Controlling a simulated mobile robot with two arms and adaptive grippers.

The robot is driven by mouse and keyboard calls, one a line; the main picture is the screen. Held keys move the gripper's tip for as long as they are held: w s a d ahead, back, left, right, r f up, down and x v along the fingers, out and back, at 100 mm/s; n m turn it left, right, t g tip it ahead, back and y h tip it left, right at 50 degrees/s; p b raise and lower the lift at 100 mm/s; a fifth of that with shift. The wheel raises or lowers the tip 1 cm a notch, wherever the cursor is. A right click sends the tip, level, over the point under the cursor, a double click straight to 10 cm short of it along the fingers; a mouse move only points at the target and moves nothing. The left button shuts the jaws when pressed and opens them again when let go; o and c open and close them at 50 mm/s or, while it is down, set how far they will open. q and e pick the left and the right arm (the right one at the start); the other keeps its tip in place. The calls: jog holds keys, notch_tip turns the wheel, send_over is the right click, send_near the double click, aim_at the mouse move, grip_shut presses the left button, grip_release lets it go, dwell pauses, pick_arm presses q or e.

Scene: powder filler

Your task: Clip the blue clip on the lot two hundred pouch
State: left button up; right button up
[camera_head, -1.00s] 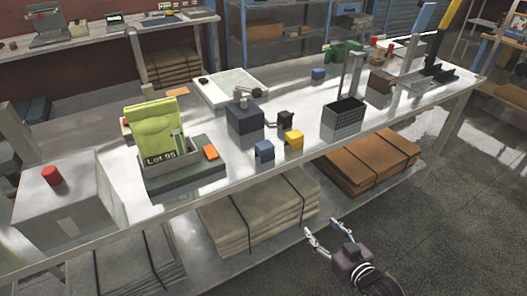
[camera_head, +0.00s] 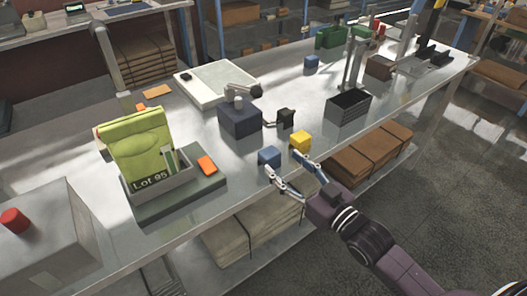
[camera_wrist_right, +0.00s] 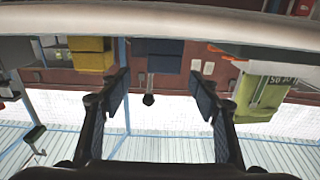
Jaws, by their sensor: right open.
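The small blue clip (camera_head: 269,157) stands near the front edge of the table. My right gripper (camera_head: 285,168) is open and empty, just in front of the clip, with no clear contact. Its two fingers also frame the right wrist view (camera_wrist_right: 160,88). A yellow-green pouch (camera_head: 141,143) stands upright in a grey holder on the left; its label reads "Lot 95", not lot two hundred. It also shows in the right wrist view (camera_wrist_right: 262,92). My left gripper is out of view.
A yellow clip (camera_head: 300,141) stands just right of the blue one. A dark blue box (camera_head: 240,120) and small black item (camera_head: 285,118) stand behind. An orange block (camera_head: 207,165) lies on the pouch holder. A black basket (camera_head: 348,107) stands farther right.

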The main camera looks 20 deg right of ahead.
aim_at(269, 152)
jog(key=shift+w+a+r, duration=0.15)
jog(key=shift+w+a, duration=0.05)
jog(key=shift+w, duration=0.25)
jog(key=shift+w+a+r, duration=0.1)
jog(key=shift+w+a, duration=0.1)
jog(key=shift+w, duration=0.25)
jog(key=p+x, duration=0.1)
jog(key=x, duration=0.3)
jog(key=shift+a+f, duration=0.15)
jog(key=shift+a, duration=0.1)
jog(key=shift+w, duration=0.2)
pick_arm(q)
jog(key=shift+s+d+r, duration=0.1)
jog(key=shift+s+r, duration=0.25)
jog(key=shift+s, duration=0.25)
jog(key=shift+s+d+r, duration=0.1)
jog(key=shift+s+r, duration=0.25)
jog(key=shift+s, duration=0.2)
pick_arm(e)
jog(key=c, duration=1.1)
